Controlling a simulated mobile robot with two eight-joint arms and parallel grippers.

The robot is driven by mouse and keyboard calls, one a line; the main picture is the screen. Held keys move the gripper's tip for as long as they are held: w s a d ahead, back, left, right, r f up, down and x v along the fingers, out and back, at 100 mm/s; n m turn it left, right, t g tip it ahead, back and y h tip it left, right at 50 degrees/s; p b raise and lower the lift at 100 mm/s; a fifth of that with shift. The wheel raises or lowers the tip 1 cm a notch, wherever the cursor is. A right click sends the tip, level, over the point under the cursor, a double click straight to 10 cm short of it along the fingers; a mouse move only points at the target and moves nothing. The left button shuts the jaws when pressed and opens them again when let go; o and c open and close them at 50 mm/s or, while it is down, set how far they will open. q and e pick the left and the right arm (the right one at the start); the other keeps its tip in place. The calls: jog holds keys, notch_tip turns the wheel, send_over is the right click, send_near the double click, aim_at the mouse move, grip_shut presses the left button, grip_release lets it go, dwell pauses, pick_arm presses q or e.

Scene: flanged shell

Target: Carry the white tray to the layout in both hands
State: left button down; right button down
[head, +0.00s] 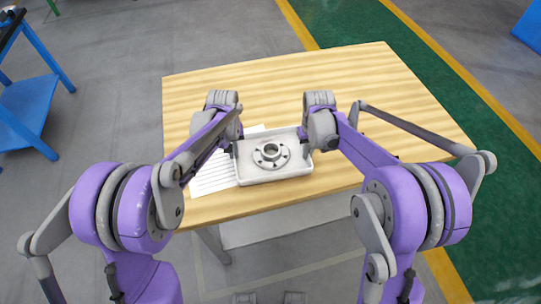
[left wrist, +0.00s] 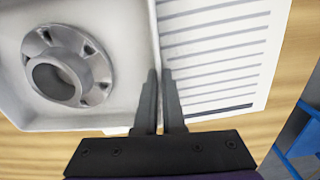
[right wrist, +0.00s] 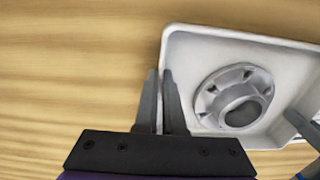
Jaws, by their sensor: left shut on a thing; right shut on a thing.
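The white tray (head: 290,170) is over the front middle of the wooden table, between my two grippers. A grey flanged shell (head: 271,153) with a round hub and bolt holes sits inside it. My left gripper (head: 234,149) is shut on the tray's left wall; in the left wrist view the fingers (left wrist: 160,100) pinch the wall. My right gripper (head: 308,140) is shut on the opposite wall, as the right wrist view shows (right wrist: 168,100). The layout, a white sheet with grey lines (head: 210,178), lies on the table, partly hidden by the tray and my left arm. I cannot tell whether the tray touches the table.
The wooden table (head: 360,80) is clear behind and to the right of the tray. A blue stand (head: 30,110) is on the floor at the left. A blue object (head: 528,28) is at the far right, beyond a green floor lane with yellow lines.

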pick_arm(q)
jog(key=shift+r, duration=0.1)
pick_arm(e)
jog(key=shift+r, duration=0.1)
